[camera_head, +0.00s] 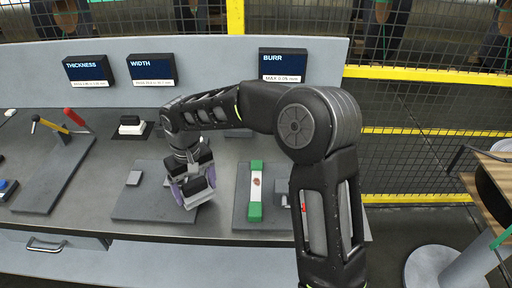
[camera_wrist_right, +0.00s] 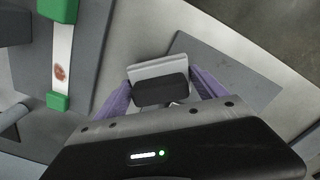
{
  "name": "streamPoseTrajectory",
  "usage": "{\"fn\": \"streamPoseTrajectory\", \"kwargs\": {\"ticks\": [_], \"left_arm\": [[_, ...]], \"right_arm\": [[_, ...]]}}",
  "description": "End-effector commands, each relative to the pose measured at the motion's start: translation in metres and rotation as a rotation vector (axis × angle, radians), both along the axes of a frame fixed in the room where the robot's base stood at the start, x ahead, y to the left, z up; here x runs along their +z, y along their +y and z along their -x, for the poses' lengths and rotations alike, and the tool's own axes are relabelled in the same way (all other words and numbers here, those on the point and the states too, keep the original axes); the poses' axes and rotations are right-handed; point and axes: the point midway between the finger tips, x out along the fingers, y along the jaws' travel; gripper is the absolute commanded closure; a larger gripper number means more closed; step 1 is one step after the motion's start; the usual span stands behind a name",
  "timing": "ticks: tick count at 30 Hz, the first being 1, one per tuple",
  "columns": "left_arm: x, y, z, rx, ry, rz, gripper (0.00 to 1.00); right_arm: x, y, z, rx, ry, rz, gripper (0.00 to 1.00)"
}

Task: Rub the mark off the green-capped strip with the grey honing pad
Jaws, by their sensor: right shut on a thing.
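The green-capped strip (camera_head: 257,182) lies on a grey plate right of my right gripper, with a reddish-brown mark on its pale middle. The strip and its mark also show at the left of the wrist view (camera_wrist_right: 63,50). My right gripper (camera_head: 192,187) has purple fingers and is shut on the honing pad (camera_head: 203,199), a light grey slab with a black grip. The pad also shows between the fingers in the wrist view (camera_wrist_right: 158,68). It is apart from the strip, over or near the right edge of another grey plate. My left gripper is out of view.
Red- and yellow-handled tools (camera_head: 75,120) rest on a board at left. Gauge displays labelled THICKNESS, WIDTH and BURR (camera_head: 283,64) stand along the back.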

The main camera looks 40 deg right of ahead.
Motion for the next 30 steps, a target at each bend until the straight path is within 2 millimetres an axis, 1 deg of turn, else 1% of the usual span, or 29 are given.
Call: {"fn": "streamPoseTrajectory", "kwargs": {"ticks": [10, 14, 17, 20, 21, 24, 27, 30], "left_arm": [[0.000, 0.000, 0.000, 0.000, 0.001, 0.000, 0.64], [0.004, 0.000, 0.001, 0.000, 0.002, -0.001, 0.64], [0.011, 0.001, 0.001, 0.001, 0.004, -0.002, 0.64], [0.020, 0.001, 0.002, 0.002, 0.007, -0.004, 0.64], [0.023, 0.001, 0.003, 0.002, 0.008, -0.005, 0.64], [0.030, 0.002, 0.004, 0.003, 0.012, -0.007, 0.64], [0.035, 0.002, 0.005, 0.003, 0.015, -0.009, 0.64], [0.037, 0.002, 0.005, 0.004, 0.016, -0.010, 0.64]], "right_arm": [[0.001, 0.000, 0.000, -0.002, 0.000, 0.000, 0.61], [0.007, -0.013, 0.000, -0.045, -0.001, -0.001, 0.61], [0.018, -0.038, 0.002, -0.134, -0.002, -0.003, 0.61], [0.033, -0.074, 0.008, -0.264, -0.002, -0.003, 0.61], [0.039, -0.089, 0.012, -0.323, -0.001, -0.003, 0.61], [0.054, -0.127, 0.022, -0.465, -0.001, -0.003, 0.61], [0.065, -0.154, 0.032, -0.575, -0.001, -0.002, 0.61], [0.069, -0.169, 0.039, -0.636, 0.000, -0.001, 0.61]]}}
